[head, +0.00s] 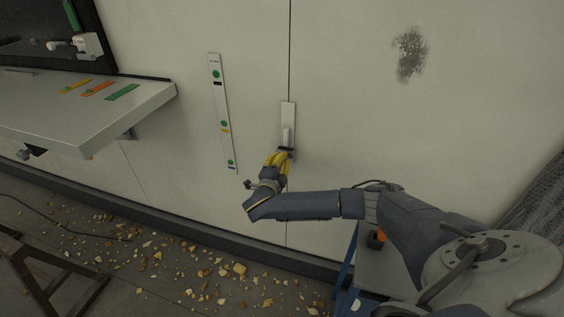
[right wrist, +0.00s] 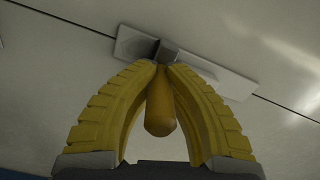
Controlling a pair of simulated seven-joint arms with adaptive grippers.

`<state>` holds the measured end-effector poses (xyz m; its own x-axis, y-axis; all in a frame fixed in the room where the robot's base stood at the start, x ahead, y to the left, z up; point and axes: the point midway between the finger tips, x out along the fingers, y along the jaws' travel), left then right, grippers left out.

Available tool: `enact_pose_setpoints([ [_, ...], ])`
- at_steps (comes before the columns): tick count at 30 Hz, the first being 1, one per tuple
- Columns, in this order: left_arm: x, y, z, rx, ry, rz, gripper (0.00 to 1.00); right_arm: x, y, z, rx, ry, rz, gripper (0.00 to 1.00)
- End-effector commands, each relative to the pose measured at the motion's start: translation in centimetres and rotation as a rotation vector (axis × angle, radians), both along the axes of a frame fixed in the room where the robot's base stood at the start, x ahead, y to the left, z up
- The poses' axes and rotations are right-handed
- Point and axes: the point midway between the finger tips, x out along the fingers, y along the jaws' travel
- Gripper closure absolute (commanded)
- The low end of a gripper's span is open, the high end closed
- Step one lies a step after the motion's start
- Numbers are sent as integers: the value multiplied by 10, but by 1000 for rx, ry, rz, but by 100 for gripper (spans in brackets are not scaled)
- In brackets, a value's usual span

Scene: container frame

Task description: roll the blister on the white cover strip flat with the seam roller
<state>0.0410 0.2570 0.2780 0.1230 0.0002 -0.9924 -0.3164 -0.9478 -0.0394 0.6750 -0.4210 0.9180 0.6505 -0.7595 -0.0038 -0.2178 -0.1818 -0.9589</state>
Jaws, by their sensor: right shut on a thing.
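The white cover strip (head: 288,108) is upright on the pale wall, over the dark vertical seam. A raised pale blister (head: 286,134) shows on its lower half. My right gripper (head: 282,156) is just below the strip, its yellow fingers shut on the seam roller. In the right wrist view the roller's orange handle (right wrist: 160,112) sits between the fingers (right wrist: 160,72), and its grey head (right wrist: 167,50) is in front of the strip (right wrist: 205,70). I cannot tell whether the head touches the strip. My left gripper is not in view.
A narrow marked panel (head: 219,110) is on the wall left of the strip. A grey shelf (head: 60,125) with coloured pieces juts out at the left. A dark smudge (head: 410,55) marks the wall. Rubble (head: 200,275) covers the floor. A blue-legged stand (head: 345,275) is below my right arm.

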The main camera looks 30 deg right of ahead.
Motion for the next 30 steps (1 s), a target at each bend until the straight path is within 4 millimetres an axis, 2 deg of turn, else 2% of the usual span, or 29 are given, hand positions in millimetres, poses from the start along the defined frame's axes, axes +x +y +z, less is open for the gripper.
enact_pose_setpoints([
  [21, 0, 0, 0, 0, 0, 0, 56, 2, -3, -28, -2, 1, -2, 100],
  [30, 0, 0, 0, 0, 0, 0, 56, 2, -4, -34, -2, 1, -3, 100],
])
